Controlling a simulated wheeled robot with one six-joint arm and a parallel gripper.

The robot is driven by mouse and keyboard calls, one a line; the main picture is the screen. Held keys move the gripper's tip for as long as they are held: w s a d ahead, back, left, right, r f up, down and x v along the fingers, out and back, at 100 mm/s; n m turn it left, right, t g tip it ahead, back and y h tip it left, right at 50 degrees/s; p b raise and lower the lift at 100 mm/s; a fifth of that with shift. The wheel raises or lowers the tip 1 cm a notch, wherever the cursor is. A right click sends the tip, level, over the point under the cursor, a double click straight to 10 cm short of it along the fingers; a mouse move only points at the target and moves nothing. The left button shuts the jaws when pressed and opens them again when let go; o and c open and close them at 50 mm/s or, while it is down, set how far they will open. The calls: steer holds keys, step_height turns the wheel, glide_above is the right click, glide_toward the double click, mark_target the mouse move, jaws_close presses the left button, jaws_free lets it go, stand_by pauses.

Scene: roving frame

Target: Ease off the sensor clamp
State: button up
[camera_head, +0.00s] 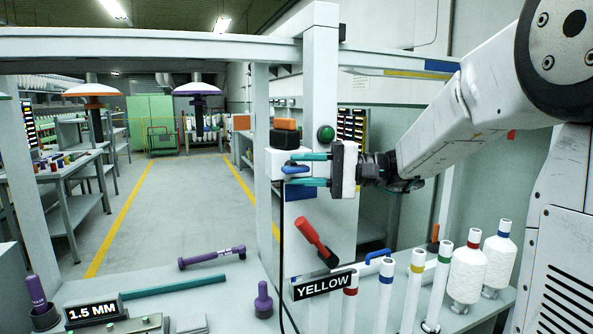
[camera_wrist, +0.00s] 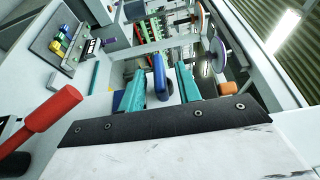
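A white sensor box (camera_head: 284,160) with an orange block on top is fixed to the upright post of the frame. A blue lever (camera_head: 296,169) sticks out at its front and looks like the sensor clamp. My gripper (camera_head: 309,169) reaches in from the right with its two teal fingers, one above and one below the blue lever. In the wrist view the blue lever (camera_wrist: 160,77) stands between the fingertips, with a gap to each finger. The gripper is open and holds nothing. Where the lever joins the box is hidden.
A red-handled lever (camera_head: 317,241) slants from the post below my gripper; it is close in the wrist view (camera_wrist: 40,125). A YELLOW sign (camera_head: 324,284), white tubes and yarn cones (camera_head: 467,274) stand lower right. A purple bobbin (camera_head: 212,257) lies on the table. A green button (camera_head: 326,134) sits above.

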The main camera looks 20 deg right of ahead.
steer(key=shift+x, duration=0.9)
jaws_close()
